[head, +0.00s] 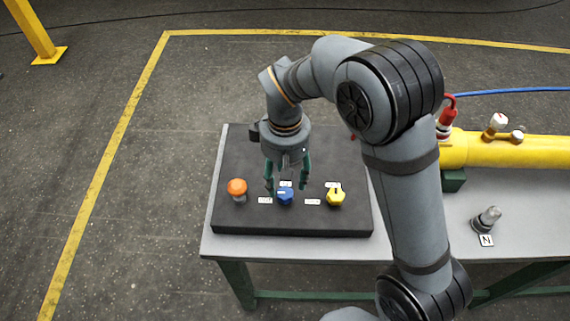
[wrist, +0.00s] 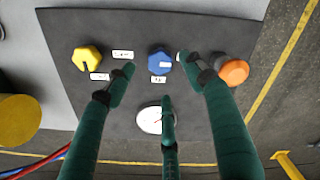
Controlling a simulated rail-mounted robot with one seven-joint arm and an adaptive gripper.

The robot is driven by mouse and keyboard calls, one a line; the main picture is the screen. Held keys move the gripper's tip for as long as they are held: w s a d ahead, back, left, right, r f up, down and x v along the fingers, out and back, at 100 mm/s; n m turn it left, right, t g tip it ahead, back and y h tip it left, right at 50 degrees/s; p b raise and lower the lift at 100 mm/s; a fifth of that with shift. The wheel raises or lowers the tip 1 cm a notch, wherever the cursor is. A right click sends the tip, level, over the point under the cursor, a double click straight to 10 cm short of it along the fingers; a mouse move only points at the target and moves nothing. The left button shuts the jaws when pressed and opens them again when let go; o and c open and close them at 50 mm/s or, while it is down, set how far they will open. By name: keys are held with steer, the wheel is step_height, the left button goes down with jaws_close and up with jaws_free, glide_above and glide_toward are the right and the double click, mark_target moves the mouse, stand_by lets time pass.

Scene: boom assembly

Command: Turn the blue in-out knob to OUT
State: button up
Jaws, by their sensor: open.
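The blue knob (head: 285,197) sits on a dark panel (head: 240,222), between the orange button and the yellow knob. Its white mark points left in the head view and right in the wrist view, where the blue knob (wrist: 159,58) shows whole. Small white labels lie around it; their text is too small to read. My gripper (head: 287,184) is open above the panel, pointing down, close behind the blue knob in the head view. In the wrist view my gripper (wrist: 157,66) has green fingers spread, with the tips on either side of the knob. I see no contact.
An orange button (head: 237,189) and a yellow knob (head: 336,195) flank the blue knob. A white round dial (wrist: 150,120) lies under the fingers in the wrist view.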

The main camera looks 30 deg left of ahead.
mark_target(285, 192)
step_height(285, 192, up, 6)
stand_by(0.6)
step_height(285, 192, down, 12)
stand_by(0.5)
steer(key=shift+m, duration=0.3)
